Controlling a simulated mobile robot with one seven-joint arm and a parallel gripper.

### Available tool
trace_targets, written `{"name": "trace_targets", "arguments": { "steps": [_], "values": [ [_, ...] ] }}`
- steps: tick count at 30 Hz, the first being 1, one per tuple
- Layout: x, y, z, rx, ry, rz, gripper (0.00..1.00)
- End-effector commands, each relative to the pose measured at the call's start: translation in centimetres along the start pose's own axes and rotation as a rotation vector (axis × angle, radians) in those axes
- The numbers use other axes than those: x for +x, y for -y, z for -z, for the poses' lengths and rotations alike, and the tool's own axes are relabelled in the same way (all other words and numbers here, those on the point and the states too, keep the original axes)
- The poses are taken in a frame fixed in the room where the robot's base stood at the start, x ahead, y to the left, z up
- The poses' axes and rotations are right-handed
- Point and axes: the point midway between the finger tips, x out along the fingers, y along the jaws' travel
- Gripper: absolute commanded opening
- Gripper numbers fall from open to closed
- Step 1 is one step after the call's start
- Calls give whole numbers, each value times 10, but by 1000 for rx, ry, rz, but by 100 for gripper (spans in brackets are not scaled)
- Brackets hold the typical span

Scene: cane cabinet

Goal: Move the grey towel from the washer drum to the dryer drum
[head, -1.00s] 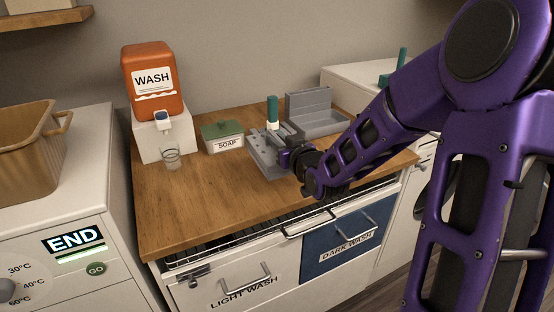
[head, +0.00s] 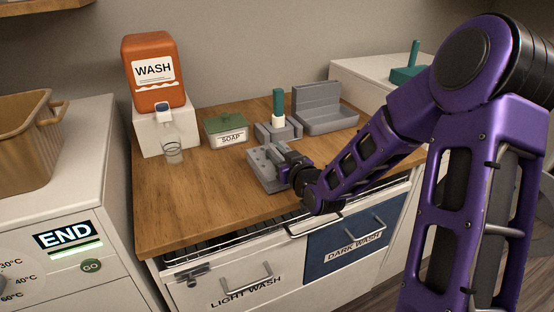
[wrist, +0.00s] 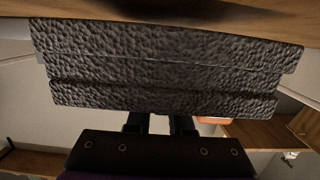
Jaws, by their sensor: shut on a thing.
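My gripper (head: 284,164) is over the wooden counter, near its front edge. It is shut on a grey folded slab with a bumpy surface, which I take for the grey towel (head: 262,172). In the wrist view the towel (wrist: 165,70) spans most of the width in front of my fingers (wrist: 160,122), in stacked layers. I cannot tell whether it touches the counter. A white machine (head: 75,200) with a lit "END" display stands at the left, and another white unit (head: 365,75) stands at the right. Neither drum shows.
On the counter (head: 185,210) are an orange wash dispenser (head: 155,95), a glass (head: 172,150), a soap box (head: 230,138), a bottle (head: 278,108) in a grey holder and a grey tray (head: 330,118). Handled drawers (head: 228,290) lie below. The front left counter is clear.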

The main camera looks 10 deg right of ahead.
Motion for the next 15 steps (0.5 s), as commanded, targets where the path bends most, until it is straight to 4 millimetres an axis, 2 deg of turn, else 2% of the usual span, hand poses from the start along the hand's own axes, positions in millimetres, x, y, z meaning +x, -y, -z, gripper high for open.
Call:
{"name": "trace_targets", "arguments": {
  "steps": [2,13,14,15],
  "values": [
    [2,0,-10,1,1,1,0],
    [2,0,-14,-2,-1,1,0],
    [2,0,-14,-2,0,1,21],
    [2,0,-12,-1,0,1,29]
  ]
}}
